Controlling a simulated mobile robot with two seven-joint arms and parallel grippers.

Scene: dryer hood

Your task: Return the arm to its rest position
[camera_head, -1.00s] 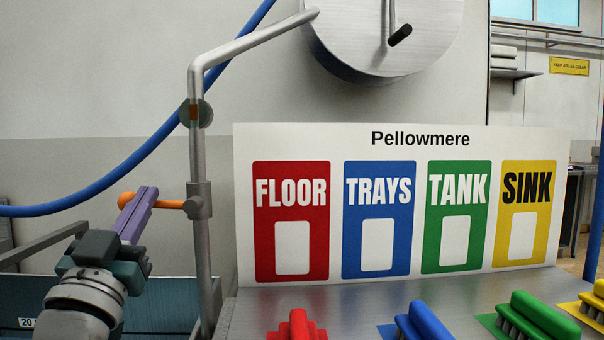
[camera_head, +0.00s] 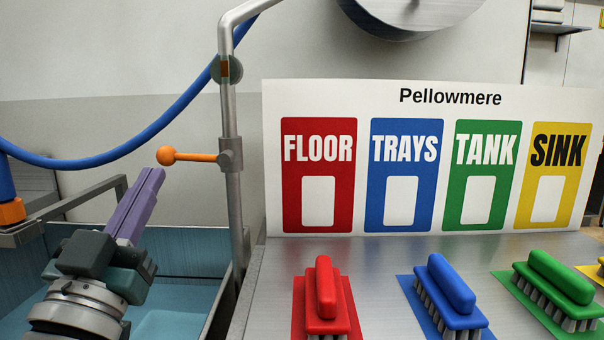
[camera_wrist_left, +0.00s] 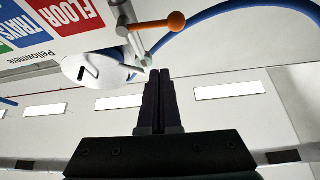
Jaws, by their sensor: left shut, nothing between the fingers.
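My left gripper (camera_head: 136,205) has purple fingers closed together with nothing between them. In the head view it points up and away, at the lower left, in front of a blue basin. It is apart from the orange lever (camera_head: 186,156) on the metal pipe (camera_head: 230,130), which is just up and to the right of the fingertips. In the left wrist view the shut fingers (camera_wrist_left: 160,90) point up the picture, with the orange ball of the lever (camera_wrist_left: 176,21) beyond and above them. My right gripper is in neither view.
The Pellowmere board (camera_head: 425,235) has red, blue, green and yellow panels. Red (camera_head: 325,290), blue (camera_head: 450,290) and green (camera_head: 555,285) brushes lie on the steel counter (camera_head: 390,260). The blue basin (camera_head: 175,310) is at left, and a blue hose (camera_head: 110,155) hangs behind.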

